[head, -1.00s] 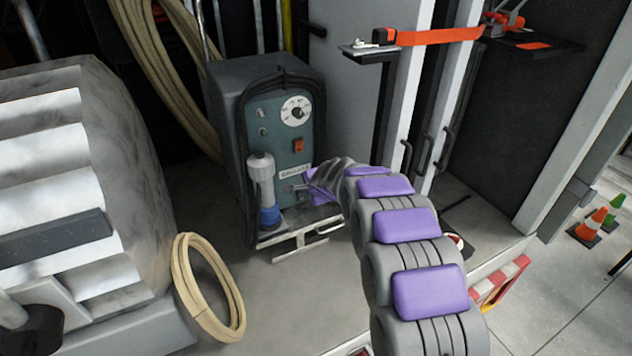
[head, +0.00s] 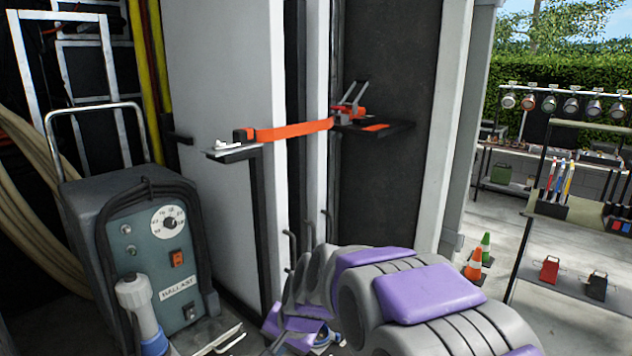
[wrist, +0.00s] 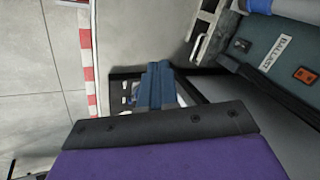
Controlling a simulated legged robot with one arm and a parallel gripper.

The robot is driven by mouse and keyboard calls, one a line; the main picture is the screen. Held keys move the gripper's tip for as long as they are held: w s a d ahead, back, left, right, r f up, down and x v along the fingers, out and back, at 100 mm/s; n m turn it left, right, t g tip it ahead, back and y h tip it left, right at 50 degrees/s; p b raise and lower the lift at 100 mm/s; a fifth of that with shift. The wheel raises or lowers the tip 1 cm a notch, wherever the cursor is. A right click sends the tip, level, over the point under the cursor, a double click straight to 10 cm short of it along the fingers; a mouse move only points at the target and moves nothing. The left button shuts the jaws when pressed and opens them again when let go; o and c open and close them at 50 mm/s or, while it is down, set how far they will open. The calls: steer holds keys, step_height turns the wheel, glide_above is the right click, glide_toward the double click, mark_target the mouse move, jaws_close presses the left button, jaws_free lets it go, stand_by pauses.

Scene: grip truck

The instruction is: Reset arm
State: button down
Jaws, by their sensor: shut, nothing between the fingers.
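My arm, grey segments with purple pads, reaches in from the lower right of the head view and bends down at its far end. In the wrist view my gripper (wrist: 160,85) shows as two blue fingers side by side, shut with nothing between them. It points down over the floor. The grey ballast unit (head: 160,245), with its dial and orange switch, stands left of my arm in the head view. It also shows at the upper right of the wrist view (wrist: 285,60). My gripper is apart from it.
An orange strap (head: 290,131) spans between a small shelf bracket and a ratchet above my arm. A pale door panel (head: 215,90) stands behind. Traffic cones (head: 475,262) and a tool rack (head: 557,150) are outside at right. A red-and-white edge (wrist: 87,60) borders the floor.

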steer(key=s+d+f+n+g+h+b, duration=0.1)
steer(key=s+d, duration=0.6)
steer(key=s, duration=0.4)
steer(key=s+d+f+n+g+h+b, duration=0.1)
steer(key=s+d+f+g+b, duration=0.1)
steer(key=s+d, duration=0.6)
steer(key=s+d+f+n+g+h+b, duration=0.1)
steer(key=s+d, duration=0.6)
steer(key=s, duration=0.7)
steer(key=shift+d+f+g+h+b, duration=0.3)
steer(key=shift+f+h+b, duration=0.1)
steer(key=shift+f+h, duration=0.2)
